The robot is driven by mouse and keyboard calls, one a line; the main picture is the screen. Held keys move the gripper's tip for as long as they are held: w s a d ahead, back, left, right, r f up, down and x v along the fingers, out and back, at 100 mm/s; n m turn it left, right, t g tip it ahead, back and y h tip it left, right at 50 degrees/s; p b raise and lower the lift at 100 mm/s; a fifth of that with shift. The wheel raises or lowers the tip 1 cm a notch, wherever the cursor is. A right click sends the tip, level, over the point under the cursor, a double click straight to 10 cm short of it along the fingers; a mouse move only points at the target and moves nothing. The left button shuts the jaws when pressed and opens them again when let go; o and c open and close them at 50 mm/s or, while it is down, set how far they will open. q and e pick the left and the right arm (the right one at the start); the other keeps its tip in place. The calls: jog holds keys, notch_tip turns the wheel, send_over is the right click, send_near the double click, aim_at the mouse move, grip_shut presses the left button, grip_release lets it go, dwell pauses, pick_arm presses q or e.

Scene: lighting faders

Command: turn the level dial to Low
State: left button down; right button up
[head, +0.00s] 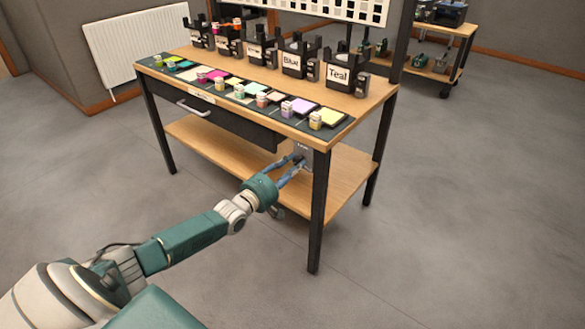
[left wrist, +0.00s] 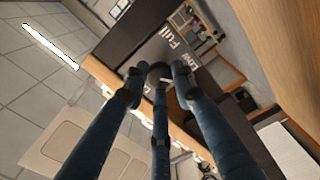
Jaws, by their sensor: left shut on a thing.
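A grey panel (head: 304,149) with small lettering hangs at the front right of the workbench, below the top. In the left wrist view the panel (left wrist: 150,50) appears tilted, with the word "Full" readable and other lettering partly covered. The dark level dial (left wrist: 159,70) sits on it, between my fingertips. My left gripper (head: 297,160) reaches up to the panel from the front. In the left wrist view its blue fingers (left wrist: 155,82) are closed around the dial. The dial's pointer is hidden, so its setting cannot be read. My right gripper is in neither view.
The wooden workbench (head: 235,66) carries dark holders labelled "Blue" and "Teal", among others, and a row of coloured pads with small jars. A black table leg (head: 318,215) stands just right of the gripper. A lower shelf (head: 345,180) lies behind it. The floor in front is clear.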

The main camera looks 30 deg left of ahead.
pick_arm(q)
jog(key=shift+s+d+f+n+b, duration=0.1)
jog(key=shift+d+f+n+b, duration=0.15)
jog(key=shift+n, duration=0.3)
jog(key=shift+d+f+n+b, duration=0.1)
jog(key=shift+f+n+b, duration=0.1)
jog(key=shift+n, duration=0.35)
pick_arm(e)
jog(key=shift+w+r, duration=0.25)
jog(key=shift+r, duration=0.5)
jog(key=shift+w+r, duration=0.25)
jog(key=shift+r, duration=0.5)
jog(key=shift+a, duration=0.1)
pick_arm(q)
jog(key=c, duration=1.4)
grip_release()
jog(key=shift+r, duration=0.3)
jog(key=s, duration=1.2)
jog(key=shift+a, duration=0.45)
